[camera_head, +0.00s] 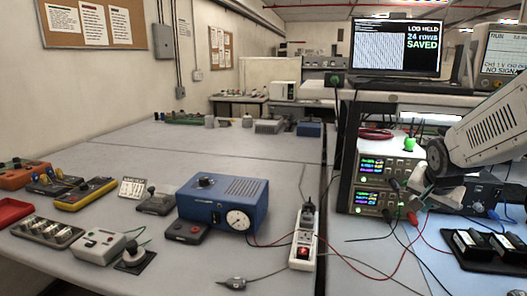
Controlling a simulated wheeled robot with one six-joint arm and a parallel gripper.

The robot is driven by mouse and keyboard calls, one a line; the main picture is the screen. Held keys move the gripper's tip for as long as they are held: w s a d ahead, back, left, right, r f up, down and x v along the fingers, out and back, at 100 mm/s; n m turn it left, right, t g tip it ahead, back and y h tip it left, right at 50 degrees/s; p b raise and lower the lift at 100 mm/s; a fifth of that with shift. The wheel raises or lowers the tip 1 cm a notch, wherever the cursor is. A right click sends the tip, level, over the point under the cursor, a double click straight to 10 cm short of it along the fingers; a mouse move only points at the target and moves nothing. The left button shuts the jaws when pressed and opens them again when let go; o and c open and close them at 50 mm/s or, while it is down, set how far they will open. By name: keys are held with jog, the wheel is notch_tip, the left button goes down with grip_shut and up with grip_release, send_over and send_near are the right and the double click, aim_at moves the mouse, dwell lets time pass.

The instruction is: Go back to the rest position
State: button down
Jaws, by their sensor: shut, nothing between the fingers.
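My arm reaches in from the right edge, its pale grey link sloping down to a dark joint. My gripper (421,196) is small in the picture, in front of the stacked power supplies (378,183), and is shut with nothing in it. I cannot tell whether it touches anything there. A blue box (222,197) with a round white dial sits on the left table, with a small dark button box (186,232) before it. I cannot make out a sealed cylinder. The monitor (396,47) reads "LOG HELD 24 rows SAVED".
A white power strip (304,238) stands near the gap between the tables. Red and black cables cross the right bench. A black tray (485,249) lies at the lower right. Several small devices crowd the left table's front; its middle (200,142) is mostly clear.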

jog(key=s+a+r+n+g+y, duration=0.1)
jog(key=s+a+n, duration=0.2)
jog(key=s, duration=0.6)
jog(key=s+a+r+n+g+y, duration=0.1)
jog(key=s+a+r+n+g, duration=0.1)
jog(key=s+a, duration=0.6)
jog(key=s+a+r+n+g+y, duration=0.1)
jog(key=s+a+n, duration=0.3)
jog(key=s, duration=0.7)
jog(key=shift+s+a+r, duration=0.2)
jog(key=shift+s+a, duration=0.15)
jog(key=shift+a, duration=0.6)
